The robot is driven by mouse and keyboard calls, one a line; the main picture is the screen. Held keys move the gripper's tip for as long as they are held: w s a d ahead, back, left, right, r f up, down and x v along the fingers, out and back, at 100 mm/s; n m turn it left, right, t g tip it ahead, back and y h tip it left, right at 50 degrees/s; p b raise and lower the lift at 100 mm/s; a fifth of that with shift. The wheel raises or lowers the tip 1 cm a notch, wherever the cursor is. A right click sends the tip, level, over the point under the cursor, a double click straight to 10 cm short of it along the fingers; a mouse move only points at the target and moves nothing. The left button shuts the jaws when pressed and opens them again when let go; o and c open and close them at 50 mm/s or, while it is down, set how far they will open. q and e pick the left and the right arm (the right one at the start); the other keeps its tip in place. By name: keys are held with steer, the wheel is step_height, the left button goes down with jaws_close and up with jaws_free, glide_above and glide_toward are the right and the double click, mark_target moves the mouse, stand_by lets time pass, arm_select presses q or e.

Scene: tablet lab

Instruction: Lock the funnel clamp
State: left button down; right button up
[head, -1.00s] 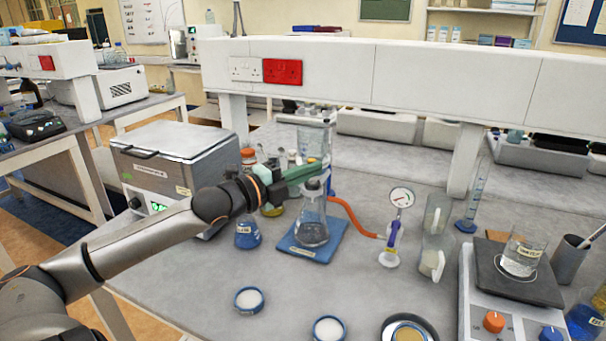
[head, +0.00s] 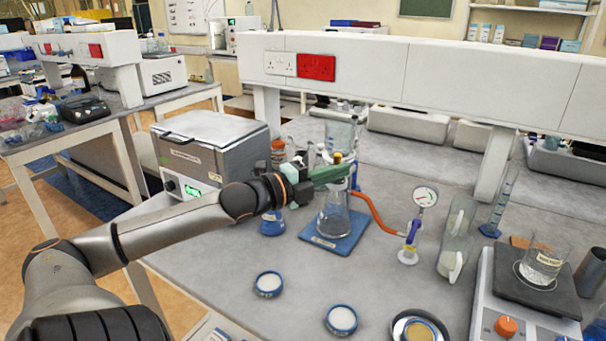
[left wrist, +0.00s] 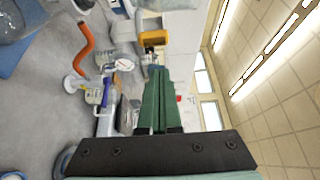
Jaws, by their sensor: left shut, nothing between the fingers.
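The filter flask (head: 334,222) stands upright on a blue mat (head: 352,239), with a clear glass funnel (head: 340,134) above it. A small yellow piece (head: 338,158), which looks like the funnel clamp's lever, shows just above my left fingers. In the left wrist view a yellow-orange piece (left wrist: 153,38) sits just beyond the fingertips. My left gripper (head: 346,171) has green fingers, shut and empty, pointing right across the flask's neck. They hide much of the joint, so I cannot tell whether they touch the clamp or whether it is locked. My right gripper is not in view.
An orange hose (head: 372,211) runs from the flask to a gauge (head: 424,196) on the right. Several dishes lie in front, including a white-filled one (head: 268,284).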

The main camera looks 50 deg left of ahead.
arm_select(q)
steer(key=s+a+p, duration=0.2)
steer(key=s+a, duration=0.1)
steer(key=s, duration=0.3)
steer(key=shift+a, duration=0.35)
steer(key=shift+s, duration=0.1)
stand_by(0.7)
